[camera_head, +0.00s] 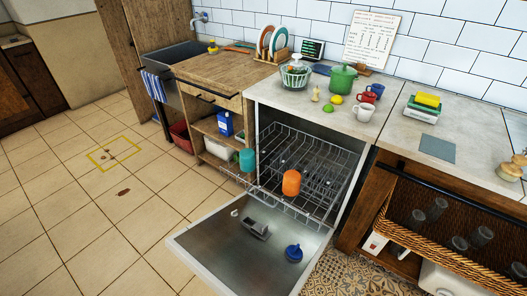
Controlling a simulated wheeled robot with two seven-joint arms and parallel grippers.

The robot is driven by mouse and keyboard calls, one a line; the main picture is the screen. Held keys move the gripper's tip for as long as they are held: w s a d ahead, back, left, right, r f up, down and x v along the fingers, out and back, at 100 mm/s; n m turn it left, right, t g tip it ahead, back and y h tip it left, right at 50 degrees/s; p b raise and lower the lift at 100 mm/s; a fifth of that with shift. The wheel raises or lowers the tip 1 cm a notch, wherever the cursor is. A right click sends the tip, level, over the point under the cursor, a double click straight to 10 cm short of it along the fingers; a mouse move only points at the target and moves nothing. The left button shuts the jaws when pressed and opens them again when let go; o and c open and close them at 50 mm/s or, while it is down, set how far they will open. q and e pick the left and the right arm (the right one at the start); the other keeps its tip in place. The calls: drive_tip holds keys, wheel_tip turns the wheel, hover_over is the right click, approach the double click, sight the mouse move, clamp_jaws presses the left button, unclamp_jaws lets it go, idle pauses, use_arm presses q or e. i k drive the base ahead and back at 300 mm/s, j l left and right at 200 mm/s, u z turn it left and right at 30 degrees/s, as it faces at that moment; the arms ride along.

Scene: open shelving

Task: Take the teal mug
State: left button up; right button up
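The teal mug (247,160) shows near the left front of the open dishwasher's wire rack (318,172). It looks upright or upside down; I cannot tell which, and its handle is not clear. An orange mug (291,182) is in the rack to its right. The dishwasher door (215,244) is folded down flat below them. Neither of my grippers is in view.
A blue item (294,253) lies on the door. The counter above holds a green pot (342,78), a red mug (368,97) and a white mug (364,112). Shelves with a blue box (225,123) stand left of the dishwasher. The tiled floor (75,215) at left is mostly clear.

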sight(247, 156)
drive_tip(key=i+j+z, duration=0.25)
drive_tip(key=j+z, duration=0.2)
drive_tip(key=j, duration=0.2)
drive_tip(key=i+j+z, duration=0.1)
drive_tip(key=j+z, duration=0.35)
drive_tip(key=j, duration=0.2)
drive_tip(key=j+z, duration=0.45)
drive_tip(key=j, duration=0.25)
